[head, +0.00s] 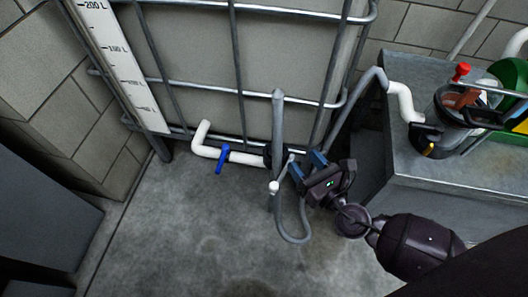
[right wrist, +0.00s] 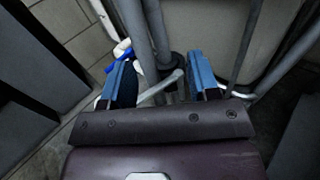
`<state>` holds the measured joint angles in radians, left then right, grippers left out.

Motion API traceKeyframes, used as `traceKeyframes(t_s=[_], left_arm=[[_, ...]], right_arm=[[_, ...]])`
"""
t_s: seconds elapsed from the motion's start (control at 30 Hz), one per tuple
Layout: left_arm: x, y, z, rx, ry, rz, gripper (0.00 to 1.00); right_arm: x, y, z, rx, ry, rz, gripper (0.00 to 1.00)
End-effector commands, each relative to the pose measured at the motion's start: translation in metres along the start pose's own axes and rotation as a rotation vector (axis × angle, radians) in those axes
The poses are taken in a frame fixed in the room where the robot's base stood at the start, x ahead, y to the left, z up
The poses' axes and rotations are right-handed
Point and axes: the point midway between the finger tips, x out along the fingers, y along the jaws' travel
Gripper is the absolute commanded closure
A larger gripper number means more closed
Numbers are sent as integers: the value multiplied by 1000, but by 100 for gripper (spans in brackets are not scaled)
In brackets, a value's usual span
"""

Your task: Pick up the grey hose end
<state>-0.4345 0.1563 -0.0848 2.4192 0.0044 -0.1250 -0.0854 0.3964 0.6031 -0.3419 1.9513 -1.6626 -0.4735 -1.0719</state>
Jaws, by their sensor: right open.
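The grey hose (head: 278,130) rises in front of the caged tank and hangs in a loop near the floor. A short, pale grey piece with a rounded tip (head: 274,187), which looks like the hose end, slants beside the upright hose. In the right wrist view this pale piece (right wrist: 160,88) lies across the gap between the fingers. My right gripper (head: 306,166) is open, its blue fingers pointing toward the hose. In the right wrist view the right gripper (right wrist: 160,82) has nothing clamped; I cannot tell if a finger touches the piece. My left gripper is not in view.
A caged tank (head: 190,45) with a litre scale stands behind. A white pipe with a blue valve handle (head: 223,158) runs low at its front. A grey block (head: 440,165) at right carries a filter unit (head: 460,105) with a red knob. The floor (head: 190,230) at left is clear.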

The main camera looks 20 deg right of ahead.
Motion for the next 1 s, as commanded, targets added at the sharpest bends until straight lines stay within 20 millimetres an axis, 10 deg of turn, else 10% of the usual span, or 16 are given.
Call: traceKeyframes(t_s=[1.0], left_arm=[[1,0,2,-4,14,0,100]], right_arm=[[104,6,5,-51,-18,15,44]])
